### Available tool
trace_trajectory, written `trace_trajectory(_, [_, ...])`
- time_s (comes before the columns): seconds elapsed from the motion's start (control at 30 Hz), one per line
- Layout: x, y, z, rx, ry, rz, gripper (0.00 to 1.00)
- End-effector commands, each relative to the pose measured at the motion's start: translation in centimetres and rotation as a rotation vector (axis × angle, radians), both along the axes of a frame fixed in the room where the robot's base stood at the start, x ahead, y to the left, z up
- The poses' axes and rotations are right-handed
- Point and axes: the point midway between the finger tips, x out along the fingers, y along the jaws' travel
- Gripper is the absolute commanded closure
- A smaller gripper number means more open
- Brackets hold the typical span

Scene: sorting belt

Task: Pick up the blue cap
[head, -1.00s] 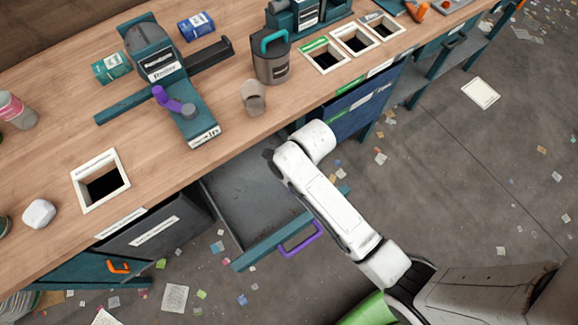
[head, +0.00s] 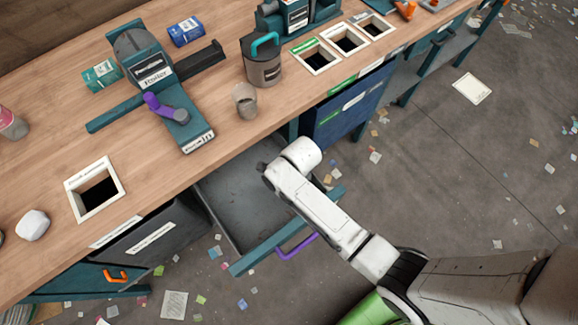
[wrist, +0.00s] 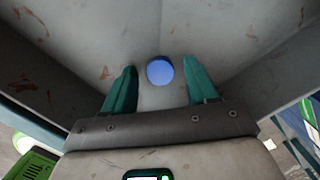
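The blue cap (wrist: 160,70) is a small round blue disc in the wrist view. It lies on the grey, stained floor of the open drawer (head: 222,190). My gripper (wrist: 160,82) is open, its two teal fingers to the left and right of the cap with a gap on each side. The cap appears a little beyond or level with the fingertips, and the fingers do not touch it. In the head view my white arm reaches over the drawer and hides the cap and my gripper.
The drawer's teal front (head: 280,245) with its purple handle (head: 297,247) lies below my arm. The drawer walls rise around my gripper. The wooden counter (head: 150,200) overhangs behind, with a grey cup (head: 245,100) near its edge. Scraps litter the floor.

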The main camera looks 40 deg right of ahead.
Motion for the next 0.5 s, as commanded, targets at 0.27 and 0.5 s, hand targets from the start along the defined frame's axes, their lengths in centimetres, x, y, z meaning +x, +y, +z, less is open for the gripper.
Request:
trace_trajectory(0.27, [-0.02, -0.01, 0.02, 0.0, 0.0, 0.0, 0.69])
trace_trajectory(0.5, [-0.02, -0.01, 0.02, 0.0, 0.0, 0.0, 0.92])
